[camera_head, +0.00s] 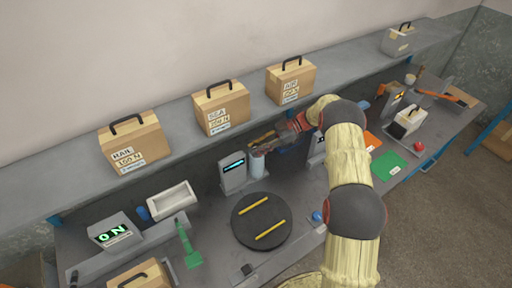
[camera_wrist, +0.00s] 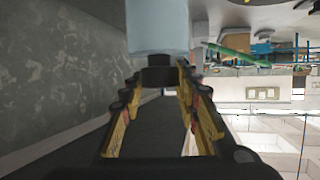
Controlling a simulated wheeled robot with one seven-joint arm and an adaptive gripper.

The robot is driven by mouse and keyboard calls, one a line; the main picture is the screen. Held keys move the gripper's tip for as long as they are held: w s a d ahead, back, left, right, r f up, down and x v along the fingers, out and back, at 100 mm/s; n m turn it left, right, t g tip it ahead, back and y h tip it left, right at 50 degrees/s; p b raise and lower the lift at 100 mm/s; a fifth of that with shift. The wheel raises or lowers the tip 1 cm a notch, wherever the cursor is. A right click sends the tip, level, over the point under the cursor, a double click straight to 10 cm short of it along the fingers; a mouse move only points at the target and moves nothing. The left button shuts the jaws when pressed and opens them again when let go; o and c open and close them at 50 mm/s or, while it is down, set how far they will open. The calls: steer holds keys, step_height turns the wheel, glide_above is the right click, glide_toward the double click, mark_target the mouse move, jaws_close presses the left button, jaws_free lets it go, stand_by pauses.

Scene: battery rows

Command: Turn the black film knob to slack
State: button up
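The black film knob (camera_wrist: 159,73) sits at the end of a pale blue film roll (camera_wrist: 157,25) in the wrist view. My gripper (camera_wrist: 160,80) has its yellow-padded fingers on either side of the knob, with the fingertips very close to it. I cannot tell whether they press on it. In the head view the pale roll (camera_head: 257,163) stands upright on the bench, and my gripper (camera_head: 267,145) is at its top. The knob is hidden there.
A grey unit with a cyan display (camera_head: 233,171) stands left of the roll. A dark round turntable (camera_head: 244,237) with yellow strips lies in front. Cardboard cases (camera_head: 222,108) stand on the shelf behind. A white tray (camera_head: 172,200) and green-lit ON panel (camera_head: 112,234) are at left.

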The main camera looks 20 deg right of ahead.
steer(key=o, duration=0.5)
steer(key=shift+d, duration=0.1)
steer(key=v, duration=1.1)
steer(key=shift+d+r, duration=0.15)
steer(key=shift+d, duration=0.25)
steer(key=shift+w, duration=0.15)
